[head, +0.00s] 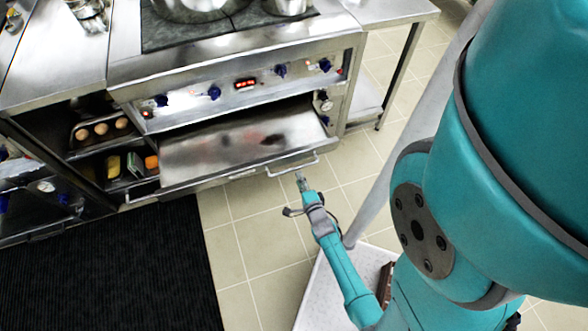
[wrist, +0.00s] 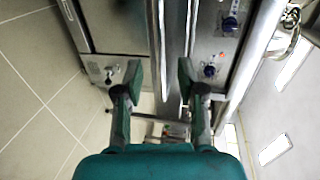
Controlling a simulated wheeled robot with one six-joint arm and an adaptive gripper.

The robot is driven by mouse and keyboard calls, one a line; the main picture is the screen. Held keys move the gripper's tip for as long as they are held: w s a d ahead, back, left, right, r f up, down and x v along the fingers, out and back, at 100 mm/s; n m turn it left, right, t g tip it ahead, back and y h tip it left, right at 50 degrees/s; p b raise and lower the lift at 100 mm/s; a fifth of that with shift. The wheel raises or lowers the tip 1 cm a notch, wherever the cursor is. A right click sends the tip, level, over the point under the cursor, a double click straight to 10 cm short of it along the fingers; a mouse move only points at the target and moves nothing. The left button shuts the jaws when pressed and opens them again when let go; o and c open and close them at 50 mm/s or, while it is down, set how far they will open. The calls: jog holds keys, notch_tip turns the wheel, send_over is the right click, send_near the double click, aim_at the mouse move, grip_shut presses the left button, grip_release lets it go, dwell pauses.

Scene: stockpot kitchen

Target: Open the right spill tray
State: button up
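In the head view, a wide flat metal tray (head: 205,153) juts out below the stove's control panel, with a dark gap above its back part. Its front edge carries a bar handle (head: 293,168) at the right end. I cannot tell whether this surface is one tray or belongs to a separate right one. My gripper (head: 301,182) is just in front of that handle, close to it; contact cannot be made out. In the wrist view, my gripper (wrist: 160,78) has its two fingers well apart, with nothing clearly held. A long metal edge runs beyond them.
The stove's control panel (head: 245,85) has several blue knobs, with pots (head: 195,8) on top. Open shelves (head: 105,155) with food containers are at the left. A black mat (head: 110,265) covers the left floor. Tiled floor (head: 245,245) lies clear in front of the tray.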

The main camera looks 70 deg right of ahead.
aim_at(295, 169)
jog(key=x, duration=0.6)
jog(key=shift+w+d, duration=0.25)
jog(key=shift+d, duration=0.05)
grip_shut()
